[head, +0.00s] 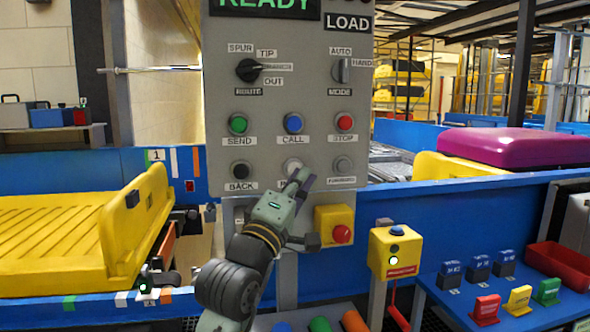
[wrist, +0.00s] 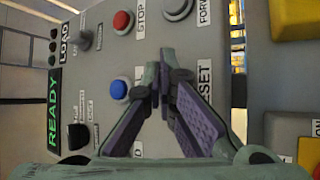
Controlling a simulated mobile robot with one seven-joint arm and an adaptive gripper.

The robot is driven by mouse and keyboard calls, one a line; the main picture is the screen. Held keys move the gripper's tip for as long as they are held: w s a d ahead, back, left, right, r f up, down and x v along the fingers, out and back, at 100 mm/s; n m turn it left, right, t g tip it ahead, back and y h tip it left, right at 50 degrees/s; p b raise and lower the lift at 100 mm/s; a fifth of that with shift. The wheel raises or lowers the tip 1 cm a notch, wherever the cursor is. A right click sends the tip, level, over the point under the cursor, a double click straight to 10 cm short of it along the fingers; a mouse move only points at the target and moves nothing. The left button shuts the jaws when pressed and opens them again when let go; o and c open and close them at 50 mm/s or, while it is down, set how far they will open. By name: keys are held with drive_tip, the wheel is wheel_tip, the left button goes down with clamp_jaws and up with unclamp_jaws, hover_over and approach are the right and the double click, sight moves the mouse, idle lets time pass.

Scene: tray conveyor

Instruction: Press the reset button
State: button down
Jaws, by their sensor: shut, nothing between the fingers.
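The white reset button (head: 292,165) is in the lower row of the grey control panel (head: 215,120), in the middle column. My gripper (head: 303,178) is shut and empty, with its fingertips just below and right of this button in the head view, over part of its label. In the wrist view the closed fingertips (wrist: 163,72) point at the panel beside the partly covered RESET label (wrist: 205,85). The button itself is hidden behind the fingers there. I cannot tell whether the fingertips touch the panel.
Nearby are the blue call button (head: 293,123), red stop button (head: 345,122), black back button (head: 240,170) and grey forward button (head: 342,165). A red emergency button (head: 341,234) on a yellow box is below. A yellow tray (head: 60,240) stands left on the conveyor.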

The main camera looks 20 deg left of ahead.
drive_tip(key=shift+s+d, duration=0.2)
drive_tip(key=shift+s, duration=0.05)
drive_tip(key=s+d, duration=0.1)
drive_tip(key=s, duration=0.1)
drive_tip(key=s+d+p, duration=0.1)
drive_tip(key=s, duration=0.1)
drive_tip(key=shift+d, duration=0.3)
idle(0.8)
